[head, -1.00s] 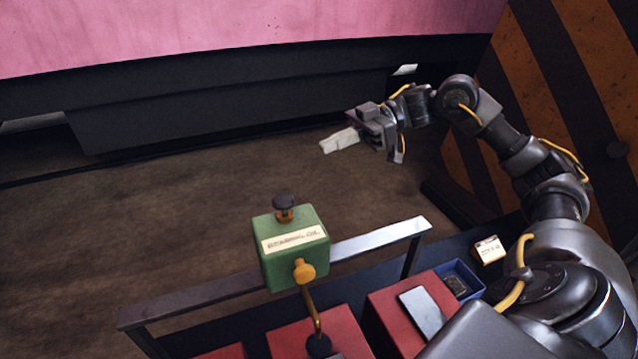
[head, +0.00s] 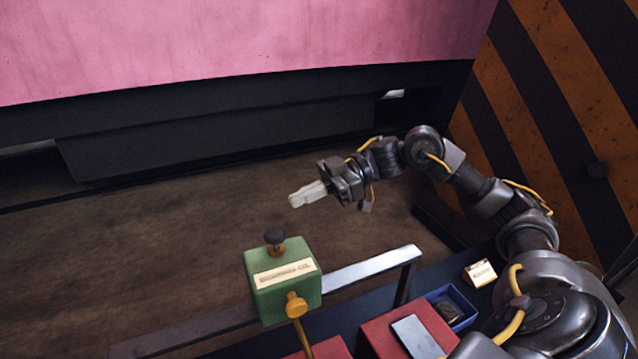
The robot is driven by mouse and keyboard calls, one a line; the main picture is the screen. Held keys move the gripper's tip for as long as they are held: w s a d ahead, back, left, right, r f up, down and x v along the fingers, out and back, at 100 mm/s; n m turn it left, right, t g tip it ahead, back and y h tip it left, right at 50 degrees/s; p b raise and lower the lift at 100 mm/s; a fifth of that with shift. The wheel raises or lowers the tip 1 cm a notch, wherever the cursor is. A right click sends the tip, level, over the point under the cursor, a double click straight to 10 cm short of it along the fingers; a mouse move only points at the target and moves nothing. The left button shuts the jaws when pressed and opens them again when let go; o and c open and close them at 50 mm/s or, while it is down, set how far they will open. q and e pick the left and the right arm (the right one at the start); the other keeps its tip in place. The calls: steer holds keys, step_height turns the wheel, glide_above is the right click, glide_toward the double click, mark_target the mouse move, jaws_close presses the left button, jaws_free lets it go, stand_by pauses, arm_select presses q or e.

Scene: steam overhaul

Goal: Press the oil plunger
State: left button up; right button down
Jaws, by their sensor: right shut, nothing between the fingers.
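The oil box (head: 283,281) is a green block with a white label on its front, standing by the metal rail. The plunger (head: 274,238) is a dark round knob on an orange stem on top of the box, and it stands raised. An orange knob (head: 296,305) sits on the box's front with a brass pipe running down from it. My right gripper (head: 292,203) is shut and empty, with pale fingers pointing left. In the picture it is above and slightly right of the plunger, apart from it. My left gripper is not in view.
A metal rail (head: 375,264) runs beside the box. Red blocks (head: 382,334), a blue tray (head: 462,312) and a small white box (head: 480,272) are at lower right. A striped orange and black panel (head: 560,110) stands at right. The brown floor (head: 130,240) at left is clear.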

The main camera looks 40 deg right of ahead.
mark_target(275, 235)
steer(key=a+f+p, duration=0.1)
steer(key=a+f, duration=0.1)
steer(key=w+a+f+p, duration=0.1)
steer(key=a, duration=0.1)
steer(key=shift+f, duration=1)
step_height(275, 235, down, 3)
steer(key=shift+r+b, duration=0.15)
steer(key=shift+b, duration=0.25)
